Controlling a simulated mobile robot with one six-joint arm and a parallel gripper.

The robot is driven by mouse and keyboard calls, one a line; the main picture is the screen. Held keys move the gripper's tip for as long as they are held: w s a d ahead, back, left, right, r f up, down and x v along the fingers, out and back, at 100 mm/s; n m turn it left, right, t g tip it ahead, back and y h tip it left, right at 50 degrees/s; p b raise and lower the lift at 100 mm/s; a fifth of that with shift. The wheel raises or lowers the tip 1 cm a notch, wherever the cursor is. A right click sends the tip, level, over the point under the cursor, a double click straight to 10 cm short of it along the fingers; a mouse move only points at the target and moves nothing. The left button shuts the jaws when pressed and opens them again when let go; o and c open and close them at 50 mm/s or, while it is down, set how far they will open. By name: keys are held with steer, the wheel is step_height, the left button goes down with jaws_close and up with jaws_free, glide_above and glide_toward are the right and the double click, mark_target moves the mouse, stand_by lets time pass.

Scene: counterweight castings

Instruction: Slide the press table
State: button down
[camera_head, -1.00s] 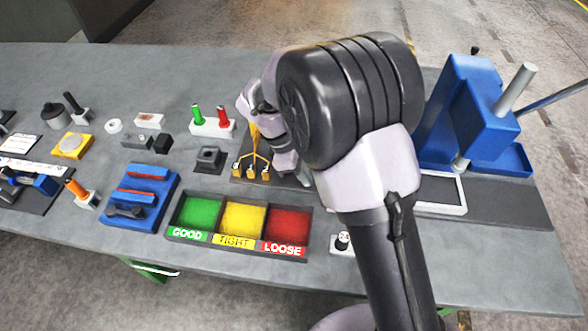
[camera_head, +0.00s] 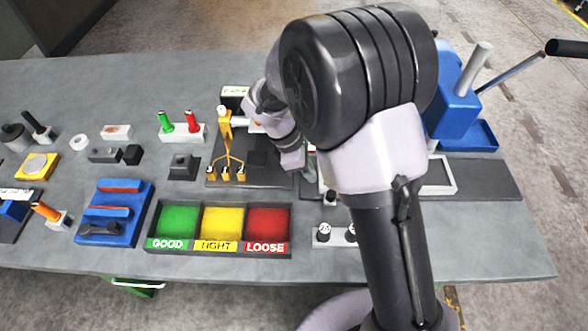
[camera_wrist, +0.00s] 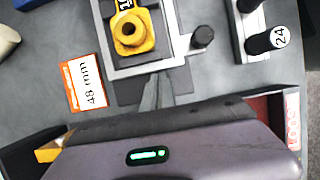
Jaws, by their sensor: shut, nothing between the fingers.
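The press table is a pale frame (camera_head: 452,178) at the foot of the blue press (camera_head: 458,108); my arm covers its middle in the head view. In the wrist view the near end of this frame (camera_wrist: 117,62) shows, with a yellow casting (camera_wrist: 133,33) inside it and a black knob (camera_wrist: 202,38) at its right side. My gripper (camera_wrist: 156,82) is shut and empty, its fingertips at the frame's near end. I cannot tell if they touch it. In the head view my arm mostly hides the gripper.
A three-part bin (camera_head: 219,228) marked GOOD, TIGHT and LOOSE stands in front. A numbered peg block (camera_head: 337,236) is near the table's front edge. A dark stand (camera_head: 215,172) with a yellow figure is to the left. The press lever (camera_head: 512,72) sticks out right.

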steer(key=d+p, duration=0.1)
steer(key=d, duration=0.5)
steer(key=d+p, duration=0.1)
steer(key=d, duration=0.6)
steer(key=d+p, duration=0.2)
steer(key=d, duration=0.5)
steer(key=shift+s, duration=0.35)
